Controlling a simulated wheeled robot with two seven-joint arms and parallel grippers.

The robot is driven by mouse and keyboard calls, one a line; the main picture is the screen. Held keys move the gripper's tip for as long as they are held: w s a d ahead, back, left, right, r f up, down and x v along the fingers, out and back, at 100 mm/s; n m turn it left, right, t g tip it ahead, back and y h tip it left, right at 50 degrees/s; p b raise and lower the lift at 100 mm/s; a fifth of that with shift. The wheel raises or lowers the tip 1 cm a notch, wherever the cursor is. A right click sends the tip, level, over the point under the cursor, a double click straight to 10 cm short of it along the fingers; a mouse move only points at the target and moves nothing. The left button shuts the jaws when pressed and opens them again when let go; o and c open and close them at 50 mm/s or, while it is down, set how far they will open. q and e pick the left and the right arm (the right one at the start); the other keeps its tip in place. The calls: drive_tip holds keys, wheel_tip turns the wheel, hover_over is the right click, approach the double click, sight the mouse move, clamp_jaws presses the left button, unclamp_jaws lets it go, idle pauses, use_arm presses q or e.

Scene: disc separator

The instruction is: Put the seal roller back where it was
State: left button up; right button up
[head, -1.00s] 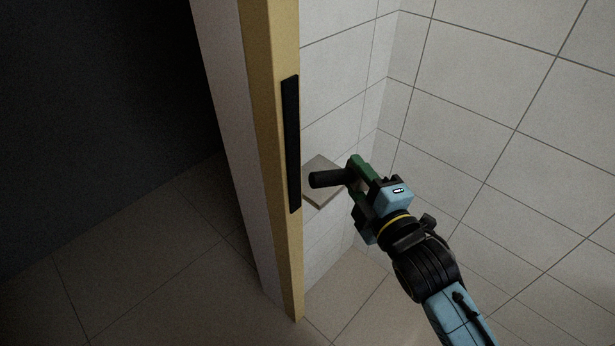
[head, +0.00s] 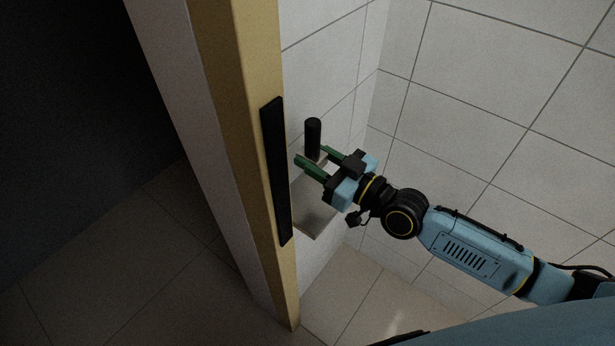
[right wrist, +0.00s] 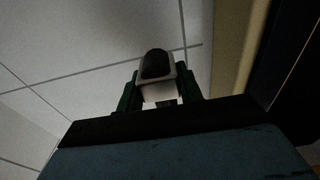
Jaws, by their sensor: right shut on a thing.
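The seal roller shows as a black cylinder (head: 313,137) standing about upright beyond the door-frame edge. My right gripper (head: 312,158) reaches in from the right, its green fingers shut on the roller's lower part. In the right wrist view the roller's dark rounded end (right wrist: 155,66) faces the camera, with a pale block-like part between the green fingers. A small pale wall shelf (head: 318,217) lies below the gripper. The roller's lower end is hidden by the fingers, so I cannot tell whether it touches the shelf. My left gripper is not in view.
A yellowish post (head: 243,110) with a black strip (head: 274,170) stands just left of the gripper, close to the fingertips. White tiled walls (head: 480,110) meet in a corner behind the shelf. Tiled floor (head: 120,260) lies open at the left.

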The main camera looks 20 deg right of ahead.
drive_tip(key=b, duration=0.2)
hover_over(315, 200)
wheel_tip(315, 200, down, 5)
drive_tip(key=shift+f, duration=0.45)
wheel_tip(315, 200, down, 3)
drive_tip(key=shift+f+b, duration=0.1)
drive_tip(key=shift+b, duration=0.6)
drive_tip(key=shift+w, duration=0.1)
drive_tip(key=shift+f, duration=0.1)
drive_tip(key=o, duration=0.7)
drive_tip(key=shift+f, duration=0.1)
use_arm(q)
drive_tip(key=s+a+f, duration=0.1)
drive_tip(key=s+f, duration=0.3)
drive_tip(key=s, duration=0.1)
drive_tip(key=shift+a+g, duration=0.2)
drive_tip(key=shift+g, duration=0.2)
use_arm(e)
drive_tip(key=o, duration=0.4)
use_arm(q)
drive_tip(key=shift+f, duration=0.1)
use_arm(e)
drive_tip(key=shift+o, duration=0.2)
